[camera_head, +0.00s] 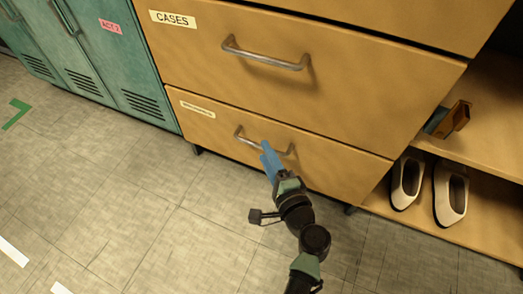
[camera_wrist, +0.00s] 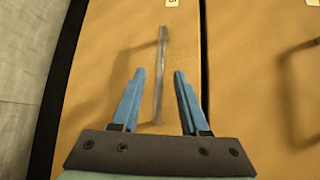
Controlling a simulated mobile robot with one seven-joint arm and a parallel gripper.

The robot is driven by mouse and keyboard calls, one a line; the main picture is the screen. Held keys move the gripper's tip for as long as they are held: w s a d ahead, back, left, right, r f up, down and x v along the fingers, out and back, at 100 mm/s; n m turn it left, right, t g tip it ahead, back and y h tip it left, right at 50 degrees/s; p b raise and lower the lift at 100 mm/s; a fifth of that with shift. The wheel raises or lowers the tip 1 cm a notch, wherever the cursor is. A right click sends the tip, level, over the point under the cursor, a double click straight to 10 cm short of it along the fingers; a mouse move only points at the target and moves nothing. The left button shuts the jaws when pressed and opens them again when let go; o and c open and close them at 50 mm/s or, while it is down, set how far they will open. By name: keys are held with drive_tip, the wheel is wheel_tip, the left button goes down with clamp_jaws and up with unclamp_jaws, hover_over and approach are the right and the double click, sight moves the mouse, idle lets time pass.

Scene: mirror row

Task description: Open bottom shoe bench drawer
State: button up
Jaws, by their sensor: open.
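The bottom drawer (camera_head: 210,120) of the wooden shoe bench is shut, its front flush below the drawer labelled CASES. Its metal bar handle (camera_head: 247,138) runs across the front, partly hidden by my gripper in the head view. My gripper (camera_head: 266,158) is at the handle's right part, its blue fingers pointing at the drawer. In the wrist view, my gripper (camera_wrist: 158,75) is open. The handle (camera_wrist: 161,70) runs lengthwise between the two blue fingertips, with a gap on each side. I cannot tell how deep the fingers reach around it.
The upper CASES drawer (camera_head: 340,85) is shut and has its own handle (camera_head: 265,57). Teal lockers (camera_head: 100,50) stand at the left. White shoes (camera_head: 450,192) and a brown object (camera_head: 455,117) sit on open shelves at the right. The tiled floor (camera_head: 130,190) before the drawer is clear.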

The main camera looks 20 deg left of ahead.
drive_tip(key=shift+b+x, duration=0.6)
drive_tip(key=shift+x, duration=1.35)
clamp_jaws()
drive_tip(key=shift+d, duration=0.1)
